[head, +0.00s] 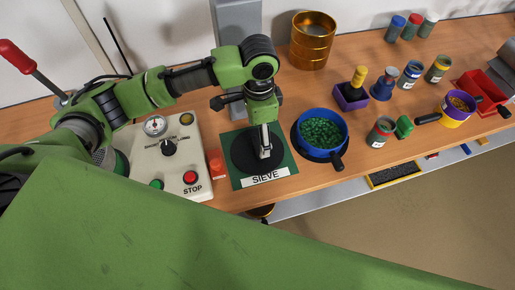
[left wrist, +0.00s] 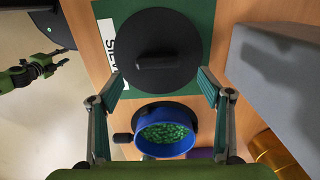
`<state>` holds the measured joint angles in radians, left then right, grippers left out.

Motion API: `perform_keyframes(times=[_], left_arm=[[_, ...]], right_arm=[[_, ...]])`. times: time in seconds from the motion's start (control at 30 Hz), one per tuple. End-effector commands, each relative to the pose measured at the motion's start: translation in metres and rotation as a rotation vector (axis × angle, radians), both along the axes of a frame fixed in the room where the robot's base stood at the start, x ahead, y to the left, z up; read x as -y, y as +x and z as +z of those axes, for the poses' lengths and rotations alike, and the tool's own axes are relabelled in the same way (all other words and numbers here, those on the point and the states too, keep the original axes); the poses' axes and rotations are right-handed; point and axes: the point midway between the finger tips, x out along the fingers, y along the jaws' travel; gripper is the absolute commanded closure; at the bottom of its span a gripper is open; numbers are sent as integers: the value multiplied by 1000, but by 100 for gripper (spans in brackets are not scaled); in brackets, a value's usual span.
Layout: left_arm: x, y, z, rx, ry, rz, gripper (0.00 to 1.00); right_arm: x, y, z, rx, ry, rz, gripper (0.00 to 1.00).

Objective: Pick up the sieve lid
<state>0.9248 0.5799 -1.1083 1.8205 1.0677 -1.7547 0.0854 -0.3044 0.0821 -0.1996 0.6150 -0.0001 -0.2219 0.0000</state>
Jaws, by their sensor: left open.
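The sieve lid is a flat black disc with a raised bar handle. In the head view the lid (head: 241,158) lies on a green mat (head: 284,180) marked SIEVE. My left gripper (head: 265,152) is over the lid, pointing down, and partly covers it and its handle. In the left wrist view the lid (left wrist: 158,35) is whole, its handle (left wrist: 157,63) running across the picture. There my left gripper (left wrist: 161,88) is open and empty, its fingers spread wide to either side. The handle lies between and beyond the fingertips. I cannot tell the exact height gap.
A blue sieve (head: 303,139) with green granules stands just right of the mat. A gold sieve stack (head: 311,43) is behind. In the left wrist view my right gripper (left wrist: 57,58) shows small, far left.

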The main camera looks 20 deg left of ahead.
Motion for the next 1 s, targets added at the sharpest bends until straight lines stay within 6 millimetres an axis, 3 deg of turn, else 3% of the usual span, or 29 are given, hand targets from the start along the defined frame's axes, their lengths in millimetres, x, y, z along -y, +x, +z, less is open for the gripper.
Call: perform_keyframes(times=[0.03, 0.17, 0.33, 0.6, 0.77, 0.8, 1.0], left_arm=[[-1, -2, -5, -3, 1, 0, 28], [-3, -5, -25, -6, 3, 2, 28], [-3, -5, -46, -2, 2, 1, 28], [-2, -5, -49, -1, 1, -1, 28], [-2, -5, -49, -1, 1, 0, 67], [-2, -5, -49, -1, 1, 0, 71], [-2, -4, -49, -1, 1, 0, 71]], right_arm=[[-1, 10, 3, 15, 2, 0, 68], [-3, 21, 9, 33, 5, 0, 68], [-4, 17, 10, 25, 6, -1, 68], [-5, 3, 8, 5, 5, -2, 68], [-5, 2, 8, 5, 5, -1, 68], [-4, 3, 8, 5, 5, -1, 68], [-4, 4, 8, 7, 6, -1, 68]])
